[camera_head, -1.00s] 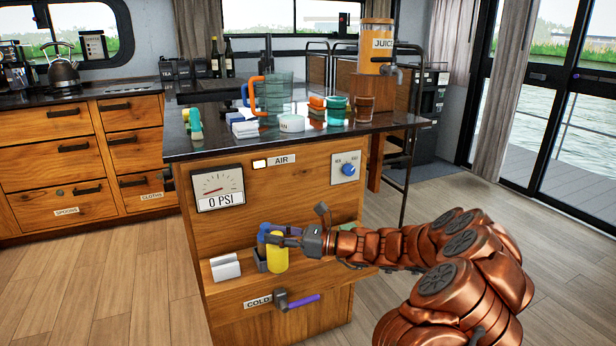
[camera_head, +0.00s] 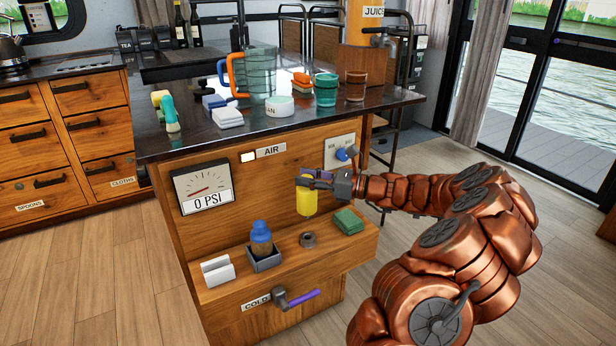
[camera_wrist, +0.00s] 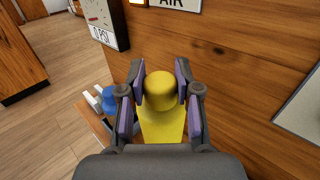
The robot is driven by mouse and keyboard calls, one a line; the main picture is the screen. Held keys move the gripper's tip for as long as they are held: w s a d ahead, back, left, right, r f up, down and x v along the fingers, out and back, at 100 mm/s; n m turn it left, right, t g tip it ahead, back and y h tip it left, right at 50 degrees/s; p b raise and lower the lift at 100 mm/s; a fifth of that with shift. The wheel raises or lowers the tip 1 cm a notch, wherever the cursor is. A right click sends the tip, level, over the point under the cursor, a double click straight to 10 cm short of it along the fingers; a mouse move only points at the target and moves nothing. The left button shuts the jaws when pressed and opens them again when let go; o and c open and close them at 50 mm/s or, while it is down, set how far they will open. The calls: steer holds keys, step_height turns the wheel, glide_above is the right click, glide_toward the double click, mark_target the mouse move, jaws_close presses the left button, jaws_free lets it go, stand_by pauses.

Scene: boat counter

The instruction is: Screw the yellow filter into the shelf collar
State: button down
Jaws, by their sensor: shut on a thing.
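The yellow filter (camera_head: 306,199) is an upright cylinder held in the air above the shelf (camera_head: 330,252). My gripper (camera_head: 314,181) is shut on its upper part. In the wrist view the yellow filter (camera_wrist: 162,108) sits between the two purple-padded fingers of my gripper (camera_wrist: 161,92). A small dark grey ring, which looks like the shelf collar (camera_head: 307,240), stands on the shelf below the filter, apart from it. The collar is not visible in the wrist view.
On the shelf, a blue-topped bottle (camera_head: 261,238) stands in a grey holder left of the collar, a white holder (camera_head: 217,270) farther left. A green block (camera_head: 348,221) lies right. The gauge (camera_head: 203,189) and blue knob panel (camera_head: 342,155) are behind. A purple-handled tap (camera_head: 294,298) hangs below.

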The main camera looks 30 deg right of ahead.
mark_target(308, 205)
steer(key=shift+r+p, duration=0.2)
steer(key=shift+p, duration=0.4)
steer(key=shift+f+b, duration=0.7)
steer(key=shift+f, duration=2.35)
steer(key=shift+p, duration=1.35)
steer(key=shift+f, duration=1.5)
steer(key=c, duration=0.7)
jaws_free()
steer(key=shift+s, duration=0.1)
steer(key=v, duration=1.2)
steer(key=shift+d, duration=0.1)
